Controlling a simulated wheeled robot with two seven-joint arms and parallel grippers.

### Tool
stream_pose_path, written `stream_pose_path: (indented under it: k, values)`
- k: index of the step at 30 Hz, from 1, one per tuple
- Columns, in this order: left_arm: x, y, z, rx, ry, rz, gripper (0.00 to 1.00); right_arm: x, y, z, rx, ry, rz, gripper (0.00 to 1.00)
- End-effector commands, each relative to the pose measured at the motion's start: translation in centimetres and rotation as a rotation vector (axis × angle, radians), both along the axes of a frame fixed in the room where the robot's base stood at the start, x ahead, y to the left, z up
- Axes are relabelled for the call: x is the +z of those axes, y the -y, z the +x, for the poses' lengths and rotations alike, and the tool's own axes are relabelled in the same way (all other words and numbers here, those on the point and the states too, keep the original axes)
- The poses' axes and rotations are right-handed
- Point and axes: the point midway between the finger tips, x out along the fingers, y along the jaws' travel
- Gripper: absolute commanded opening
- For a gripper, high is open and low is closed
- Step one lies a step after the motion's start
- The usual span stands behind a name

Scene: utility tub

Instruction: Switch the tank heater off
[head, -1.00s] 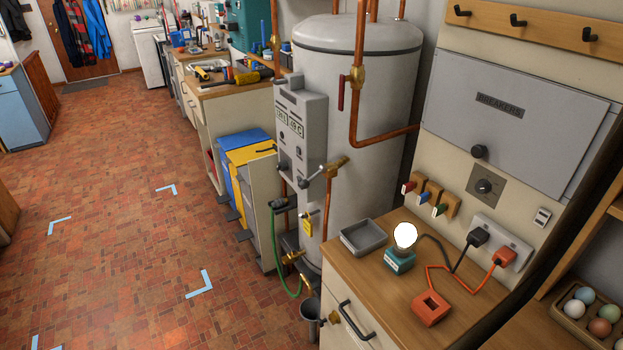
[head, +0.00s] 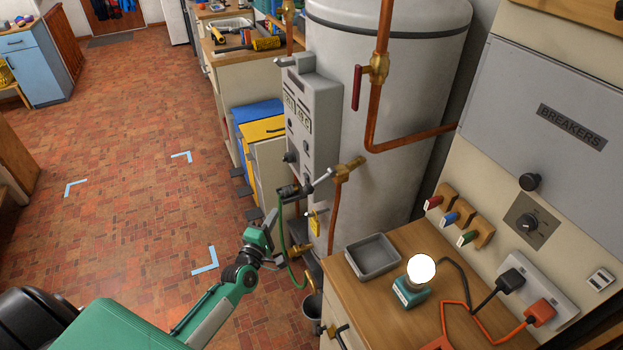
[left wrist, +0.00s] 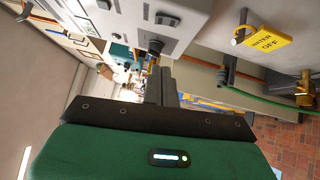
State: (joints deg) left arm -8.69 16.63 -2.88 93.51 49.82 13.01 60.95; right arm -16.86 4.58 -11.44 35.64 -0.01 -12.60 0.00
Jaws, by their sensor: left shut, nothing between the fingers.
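The tank heater is a tall grey cylinder (head: 410,100) with a grey control box (head: 325,92) on its side. The box has two small displays, a dark knob (head: 290,157) and small controls below them. My left gripper (head: 272,218) is shut and empty, below and in front of the box. In the left wrist view, its fingers (left wrist: 160,82) are closed together, with the box face (left wrist: 180,18) and a black knob (left wrist: 155,47) just beyond. I cannot tell whether they touch. My right gripper is not in view.
A yellow tag (left wrist: 268,40) hangs near a green hose (left wrist: 265,102) and brass tap (left wrist: 305,88). A brass valve (head: 350,168) juts out beside the box. The right counter holds a grey tray (head: 372,256) and lit lamp (head: 420,270). Open floor lies left.

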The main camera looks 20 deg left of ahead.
Motion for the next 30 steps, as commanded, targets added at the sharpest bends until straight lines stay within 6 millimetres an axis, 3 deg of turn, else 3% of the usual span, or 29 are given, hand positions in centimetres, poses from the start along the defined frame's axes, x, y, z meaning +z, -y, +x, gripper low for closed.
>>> stream_pose_path:
  k: [14,30]
  values:
    - [0.4,-0.1,0.6,0.001,0.006,-0.007,0.0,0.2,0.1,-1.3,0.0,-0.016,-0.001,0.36]
    - [1.2,-0.6,8.6,0.001,0.006,-0.004,0.0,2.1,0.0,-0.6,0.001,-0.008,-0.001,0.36]
